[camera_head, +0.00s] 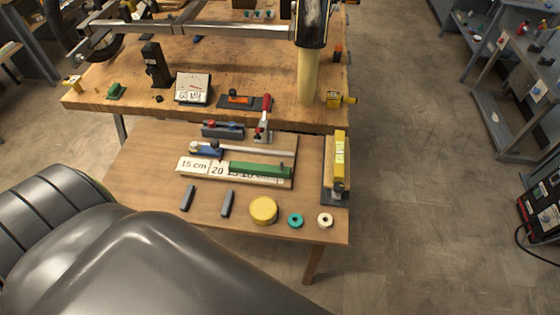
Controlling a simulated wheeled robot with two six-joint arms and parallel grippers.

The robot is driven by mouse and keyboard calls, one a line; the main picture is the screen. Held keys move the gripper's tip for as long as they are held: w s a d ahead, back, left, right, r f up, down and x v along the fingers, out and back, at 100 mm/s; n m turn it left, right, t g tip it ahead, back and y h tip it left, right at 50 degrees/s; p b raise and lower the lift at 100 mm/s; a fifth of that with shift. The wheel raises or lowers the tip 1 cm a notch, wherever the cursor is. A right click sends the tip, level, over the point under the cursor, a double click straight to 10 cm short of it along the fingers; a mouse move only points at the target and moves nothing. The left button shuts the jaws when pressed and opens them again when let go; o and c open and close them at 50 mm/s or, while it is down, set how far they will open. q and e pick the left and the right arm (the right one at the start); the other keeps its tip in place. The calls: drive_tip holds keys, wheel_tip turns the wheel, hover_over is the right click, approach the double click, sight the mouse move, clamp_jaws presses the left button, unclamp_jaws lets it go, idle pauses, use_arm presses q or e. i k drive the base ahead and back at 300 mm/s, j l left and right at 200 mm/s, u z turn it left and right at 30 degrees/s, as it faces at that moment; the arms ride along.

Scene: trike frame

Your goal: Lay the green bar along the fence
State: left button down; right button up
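The green bar (262,170) lies on a pale board (220,179) on the low wooden table. A long silver rail (262,150), which looks like the fence, runs behind it. A blue piece (206,149) sits at the rail's left end. The bar is roughly parallel to the rail, with a narrow gap between them. Neither of my grippers is in view.
A red-handled clamp (265,122) stands behind the rail. A yellow block (340,150) stands at the right edge. Two grey blocks, a yellow disc (263,210), a green ring (295,220) and a white ring (325,220) lie in front. A large dark padded shape (140,260) fills the lower left.

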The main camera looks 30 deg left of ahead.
sight(280, 172)
drive_tip(key=k+j+z, duration=0.1)
drive_tip(key=j+z, duration=0.2)
drive_tip(key=k+j+z, duration=0.2)
drive_tip(key=j+z, duration=0.15)
drive_tip(key=j, duration=0.15)
drive_tip(key=k+j+z, duration=0.3)
drive_tip(key=k+j, duration=0.25)
drive_tip(key=j, duration=0.15)
drive_tip(key=k+j+z, duration=0.1)
drive_tip(key=j, duration=0.3)
drive_tip(key=k+j, duration=0.35)
